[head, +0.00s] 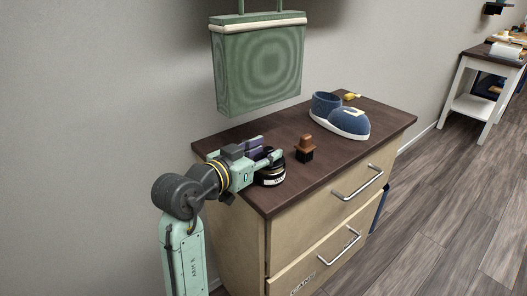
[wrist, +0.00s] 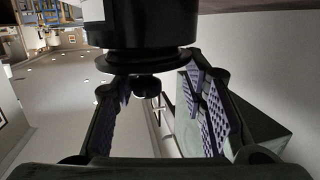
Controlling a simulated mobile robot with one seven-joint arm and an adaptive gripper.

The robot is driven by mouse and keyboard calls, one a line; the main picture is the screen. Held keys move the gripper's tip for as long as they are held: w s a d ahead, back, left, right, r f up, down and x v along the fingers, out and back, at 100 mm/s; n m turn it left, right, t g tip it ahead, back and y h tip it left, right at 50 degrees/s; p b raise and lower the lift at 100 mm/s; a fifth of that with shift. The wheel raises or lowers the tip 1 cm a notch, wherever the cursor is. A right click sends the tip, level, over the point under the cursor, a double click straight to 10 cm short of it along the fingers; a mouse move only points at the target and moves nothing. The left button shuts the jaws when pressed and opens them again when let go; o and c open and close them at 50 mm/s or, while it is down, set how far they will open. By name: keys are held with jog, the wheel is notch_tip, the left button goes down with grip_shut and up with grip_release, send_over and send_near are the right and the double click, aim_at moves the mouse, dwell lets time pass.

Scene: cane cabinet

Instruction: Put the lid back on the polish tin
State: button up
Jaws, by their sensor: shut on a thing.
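The polish tin (head: 270,178) is a dark round tin with a pale label, near the left front of the dark cabinet top (head: 233,140). My gripper (head: 272,158) reaches in from the left, right over the tin. In the wrist view, the two ridged finger pads (wrist: 160,95) stand either side of a black flanged lid (wrist: 150,64) with a small round knob (wrist: 147,88). The gripper is shut on the lid. A black cylindrical body (wrist: 140,25) shows right against the lid's far side. My fingers hide part of the lid in the head view, and I cannot tell whether it is seated.
A brown block with a knob (head: 304,150) stands just right of the tin. A blue shoe (head: 340,117) and a small yellow item (head: 352,96) are farther back right. A green bag (head: 258,70) hangs above. Free top lies between the block and shoe.

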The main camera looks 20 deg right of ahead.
jog(key=shift+f, duration=0.15)
dwell(0.7)
jog(key=o, duration=1.2)
jog(key=shift+o, duration=0.6)
jog(key=o, duration=0.4)
jog(key=shift+r+p, duration=2.75)
jog(key=shift+r, duration=0.8)
jog(key=shift+c, duration=0.3)
